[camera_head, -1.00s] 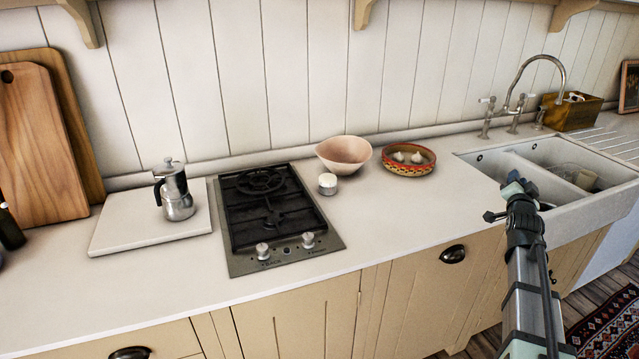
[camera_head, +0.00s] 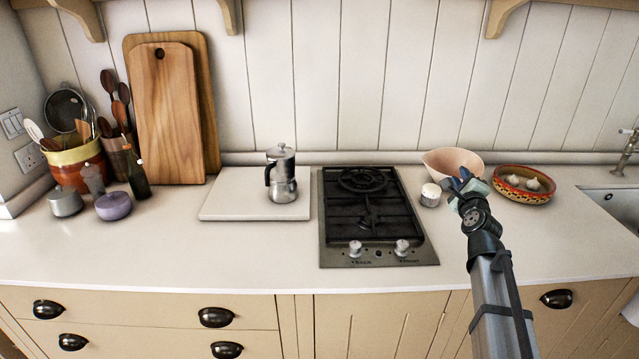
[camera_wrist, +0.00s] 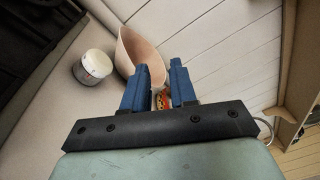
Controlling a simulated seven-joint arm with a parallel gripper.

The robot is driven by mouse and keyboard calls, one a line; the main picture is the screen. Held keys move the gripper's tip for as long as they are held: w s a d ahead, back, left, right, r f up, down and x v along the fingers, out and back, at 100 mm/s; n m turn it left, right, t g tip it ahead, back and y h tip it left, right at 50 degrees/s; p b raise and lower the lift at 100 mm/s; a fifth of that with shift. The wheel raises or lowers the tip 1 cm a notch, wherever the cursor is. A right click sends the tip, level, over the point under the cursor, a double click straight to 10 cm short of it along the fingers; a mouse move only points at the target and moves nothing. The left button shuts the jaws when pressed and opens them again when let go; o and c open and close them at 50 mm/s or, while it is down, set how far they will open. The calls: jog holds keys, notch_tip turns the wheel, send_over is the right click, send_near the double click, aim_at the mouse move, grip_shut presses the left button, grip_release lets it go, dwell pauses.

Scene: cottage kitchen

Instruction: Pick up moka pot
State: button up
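The moka pot (camera_head: 283,176) is silver with a black handle on its left side. It stands upright on a white board (camera_head: 228,207) left of the hob in the head view. My gripper (camera_head: 460,186) is to the right of the hob, well right of the moka pot, near the pink bowl. In the wrist view my gripper (camera_wrist: 160,88) shows two blue fingers set apart with a gap between them and nothing held. The moka pot is not in the wrist view.
The black hob (camera_head: 367,207) lies between the pot and my gripper. A white jar (camera_head: 430,195), a pink bowl (camera_head: 452,161) and a patterned bowl (camera_head: 520,185) sit near my gripper. Wooden cutting boards (camera_head: 168,115) lean on the wall behind. The front counter strip is clear.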

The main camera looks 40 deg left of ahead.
jog(key=s+a+f+m+g+y, duration=0.25)
jog(key=s+a+g+y, duration=0.2)
jog(key=s+a, duration=1.05)
jog(key=m+g+y, duration=0.3)
jog(key=g, duration=0.4)
send_near(268, 177)
jog(key=shift+t, duration=0.25)
jog(key=x, duration=0.5)
jog(key=shift+s+a, duration=0.15)
jog(key=shift+a, duration=0.1)
jog(key=shift+f+x, duration=0.1)
jog(key=shift+x, duration=1.25)
jog(key=shift+f+x, duration=0.15)
jog(key=shift+x, duration=1.15)
grip_shut()
